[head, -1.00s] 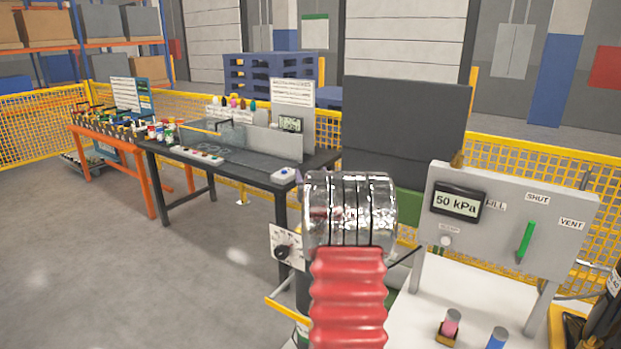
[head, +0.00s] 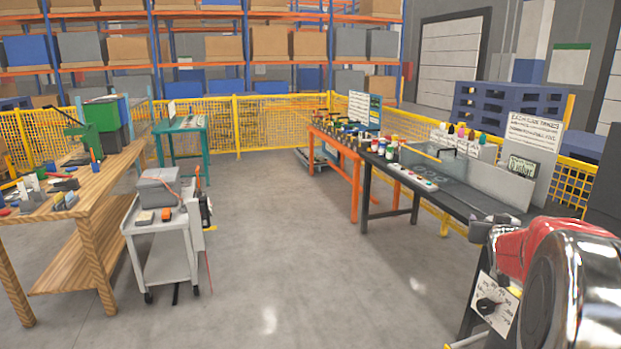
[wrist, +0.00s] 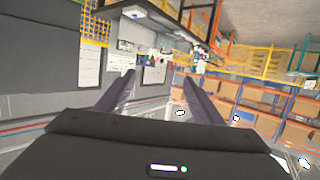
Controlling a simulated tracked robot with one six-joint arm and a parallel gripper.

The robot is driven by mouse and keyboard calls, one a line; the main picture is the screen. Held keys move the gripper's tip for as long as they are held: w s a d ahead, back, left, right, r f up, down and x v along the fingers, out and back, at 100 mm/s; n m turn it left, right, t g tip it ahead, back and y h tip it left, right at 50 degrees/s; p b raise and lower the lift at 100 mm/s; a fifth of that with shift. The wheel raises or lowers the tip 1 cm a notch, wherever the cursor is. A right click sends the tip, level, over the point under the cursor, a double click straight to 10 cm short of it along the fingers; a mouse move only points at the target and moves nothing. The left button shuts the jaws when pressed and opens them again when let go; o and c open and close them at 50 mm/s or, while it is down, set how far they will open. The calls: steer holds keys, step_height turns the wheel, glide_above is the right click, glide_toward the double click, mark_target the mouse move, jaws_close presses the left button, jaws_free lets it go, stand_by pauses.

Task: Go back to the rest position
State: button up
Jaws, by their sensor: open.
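My gripper (wrist: 158,78) is open in the wrist view, its two dark fingers spread apart with nothing between them. The wrist picture is upside down, with the racks low and the floor high. In the head view my red and chrome arm reaches in at the lower right, close to the near end of the black bench (head: 455,200). The gripper's fingers cannot be made out clearly there.
A wooden workbench (head: 100,195) and a grey cart (head: 165,235) stand at left. An orange bench (head: 340,160) adjoins the black one. Yellow fencing (head: 235,125) and tall racks are behind. The floor (head: 270,250) between is clear.

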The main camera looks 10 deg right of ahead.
steer(key=s+a+n+g+y, duration=0.15)
steer(key=s+a, duration=0.25)
steer(key=a, duration=0.9)
steer(key=s+a+n+g+y, duration=0.1)
steer(key=s+a+y, duration=0.25)
steer(key=a, duration=0.85)
steer(key=s+a+f+n+g+y, duration=0.2)
steer(key=s+a+f, duration=0.2)
steer(key=s+a, duration=0.6)
steer(key=s+a+f+n+g+y, duration=0.1)
steer(key=s+a+f, duration=0.3)
steer(key=s+a, duration=0.6)
steer(key=shift+s+f+n+g+y, duration=0.25)
steer(key=shift+s+n+g+y, duration=0.15)
steer(key=shift+s+n+g, duration=0.3)
